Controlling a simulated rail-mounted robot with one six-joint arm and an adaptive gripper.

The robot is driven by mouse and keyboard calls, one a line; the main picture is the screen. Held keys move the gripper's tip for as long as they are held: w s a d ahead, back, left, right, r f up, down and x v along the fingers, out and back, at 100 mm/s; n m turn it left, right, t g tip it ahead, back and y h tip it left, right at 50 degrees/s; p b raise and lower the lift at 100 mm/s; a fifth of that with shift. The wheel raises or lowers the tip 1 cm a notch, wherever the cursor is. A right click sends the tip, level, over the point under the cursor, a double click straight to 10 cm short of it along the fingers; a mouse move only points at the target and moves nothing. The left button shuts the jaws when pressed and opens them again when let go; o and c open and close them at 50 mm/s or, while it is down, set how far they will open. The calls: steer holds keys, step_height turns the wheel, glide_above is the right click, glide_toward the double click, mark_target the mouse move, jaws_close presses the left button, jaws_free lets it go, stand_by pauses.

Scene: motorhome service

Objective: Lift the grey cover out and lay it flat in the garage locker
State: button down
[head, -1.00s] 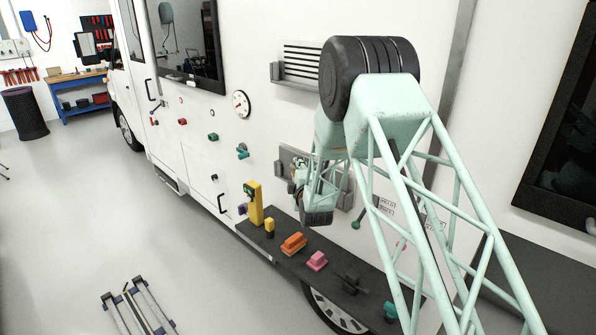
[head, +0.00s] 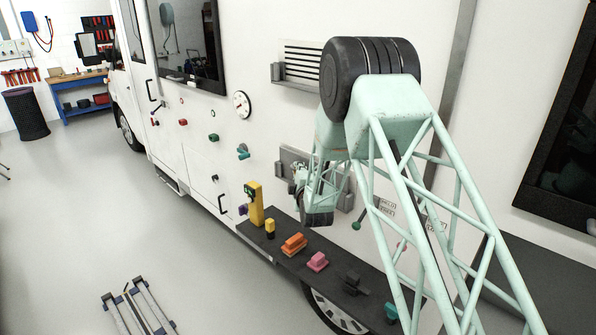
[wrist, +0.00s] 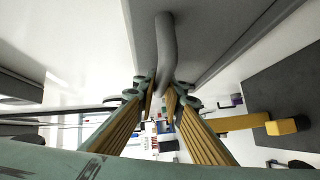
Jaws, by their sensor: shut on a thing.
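The grey cover (head: 287,156) is on the white motorhome wall in the head view, mostly hidden behind my arm. In the wrist view it is a broad grey panel (wrist: 225,45) with a bent grey bar handle (wrist: 167,45). My gripper (head: 296,182) is in front of the cover in the head view and small there. In the wrist view my gripper (wrist: 163,92) has its ribbed fingers closed around the lower end of the handle. I cannot tell whether the cover is clear of the wall. I cannot make out the inside of the garage locker.
Below is a dark ledge (head: 332,277) with a yellow post (head: 256,203), an orange block (head: 294,243) and a pink block (head: 317,261). A slatted vent (head: 300,65) is above. A low hatch with a black handle (head: 222,203) is left. The floor to the left is mostly open.

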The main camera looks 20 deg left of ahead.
steer(key=shift+r+b, duration=0.45)
steer(key=shift+r, duration=0.2)
stand_by(0.7)
steer(key=c, duration=3.3)
jaws_free()
jaws_close()
steer(key=shift+r, duration=0.1)
steer(key=shift+r+b, duration=0.65)
steer(key=shift+r, duration=2.6)
steer(key=shift+s, duration=0.1)
